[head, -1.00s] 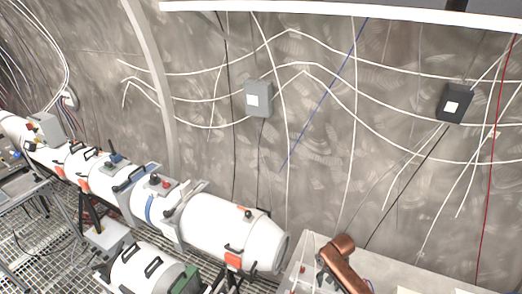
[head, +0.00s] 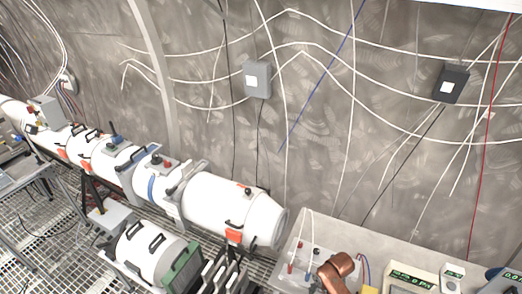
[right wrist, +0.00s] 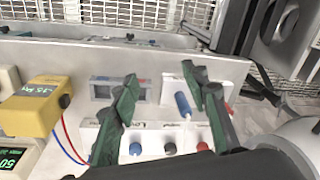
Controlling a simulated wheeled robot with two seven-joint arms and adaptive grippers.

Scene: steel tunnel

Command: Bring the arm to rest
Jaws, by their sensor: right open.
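My right arm (head: 336,272), copper-coloured, comes up at the bottom of the head view over the light bench. Its gripper cannot be made out there. In the right wrist view the right gripper (right wrist: 159,76) has two green fingers standing well apart with nothing held between them. Behind and below the fingers is a white panel (right wrist: 155,140) with blue, dark and red round terminals. A blue-handled piece (right wrist: 183,105) shows beside the right finger. My left gripper is not in view.
The bench (head: 388,241) carries a meter with a lit display (head: 408,280) and other instruments at right. A yellow meter (right wrist: 35,105) and red and blue leads are left of the fingers. A large white pipe (head: 230,212) and grated floor lie left; the wall has cables and grey boxes (head: 257,78).

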